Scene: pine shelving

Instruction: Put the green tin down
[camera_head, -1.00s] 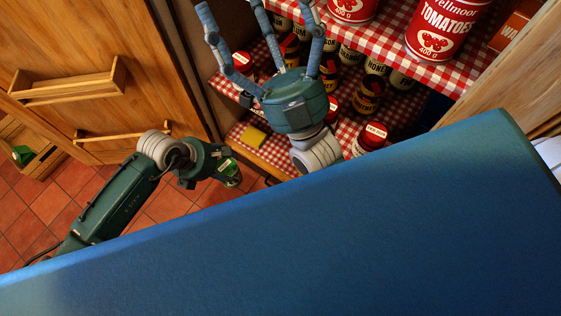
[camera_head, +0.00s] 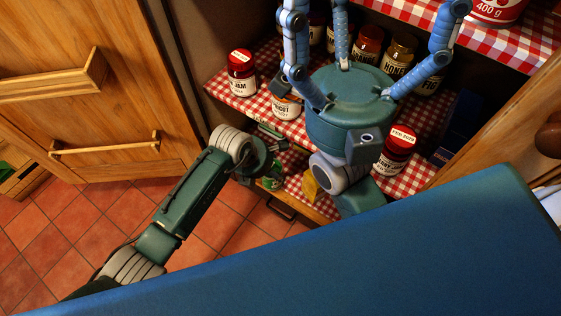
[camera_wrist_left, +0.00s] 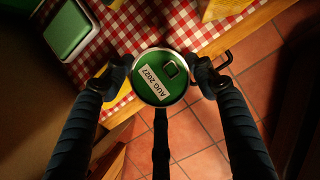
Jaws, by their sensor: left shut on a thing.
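The green tin (camera_wrist_left: 160,76) is a round tin with a green lid and an "AUG 2027" label. In the left wrist view my left gripper (camera_wrist_left: 161,80) is shut on it, a finger at either side. The tin is over the front edge of the lower shelf (camera_wrist_left: 95,30), with red floor tiles past it. In the head view the tin (camera_head: 271,183) shows small at the end of my left arm, partly hidden by the gripper. Its height above the shelf is unclear. My right gripper (camera_head: 365,22) has its fingers spread and looks empty, in front of the middle shelf.
A green square-lidded container (camera_wrist_left: 72,30) stands on the lower shelf's checked cloth. A yellow thing (camera_head: 311,186) lies near that shelf's front. Several jars, including a jam jar (camera_head: 242,74) and a red-lidded jar (camera_head: 398,148), stand on the middle shelf. A door with racks (camera_head: 75,150) is at the left.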

